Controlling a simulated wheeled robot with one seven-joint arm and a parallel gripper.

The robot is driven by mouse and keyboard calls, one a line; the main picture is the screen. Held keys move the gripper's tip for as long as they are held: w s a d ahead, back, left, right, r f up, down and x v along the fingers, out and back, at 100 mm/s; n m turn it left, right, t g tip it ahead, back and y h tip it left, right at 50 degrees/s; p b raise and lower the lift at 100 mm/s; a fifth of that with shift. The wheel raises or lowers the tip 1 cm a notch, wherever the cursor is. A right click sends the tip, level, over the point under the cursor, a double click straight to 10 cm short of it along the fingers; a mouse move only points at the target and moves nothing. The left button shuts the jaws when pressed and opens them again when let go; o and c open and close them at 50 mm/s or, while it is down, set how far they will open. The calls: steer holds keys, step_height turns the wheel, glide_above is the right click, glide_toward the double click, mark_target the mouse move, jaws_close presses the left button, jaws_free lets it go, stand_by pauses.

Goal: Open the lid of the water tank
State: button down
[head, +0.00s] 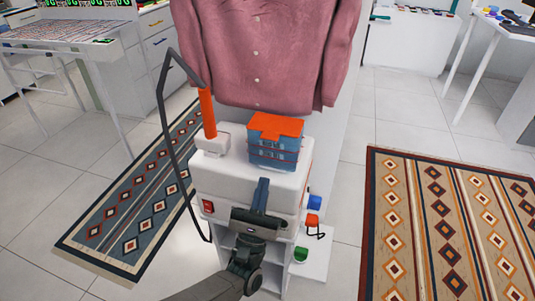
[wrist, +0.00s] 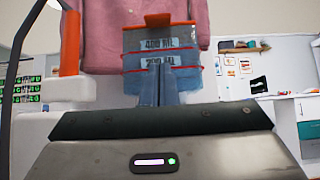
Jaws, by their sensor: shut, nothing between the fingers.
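The water tank (head: 275,150) is a translucent blue box with measuring marks, standing on top of a white steamer unit. Its orange lid (head: 276,127) lies flat on top and looks closed. In the wrist view the tank (wrist: 133,66) is straight ahead, with the lid's orange tab (wrist: 158,20) at its top. My gripper (head: 261,188) is shut and empty, in front of the tank and lower than the lid. In the wrist view the closed fingers (wrist: 161,75) cover the lower middle of the tank. I cannot tell whether they touch it.
The white steamer body (head: 219,170) carries an orange handle (head: 207,112) and a grey hose (head: 165,125) on the left. A pink shirt (head: 262,50) hangs close behind the tank. Small coloured items (head: 312,220) sit low on the right. Patterned rugs (head: 447,225) lie on the tiled floor.

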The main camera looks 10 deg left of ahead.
mark_target(271, 136)
steer(key=shift+h, duration=0.3)
steer(key=x, duration=0.5)
steer(key=shift+w+r, duration=0.25)
steer(key=shift+w, duration=0.05)
step_height(271, 136, up, 2)
steer(key=shift+s+r, duration=0.15)
steer(key=shift+r, duration=0.7)
steer(key=shift+r+p, duration=0.2)
steer(key=shift+p, duration=0.1)
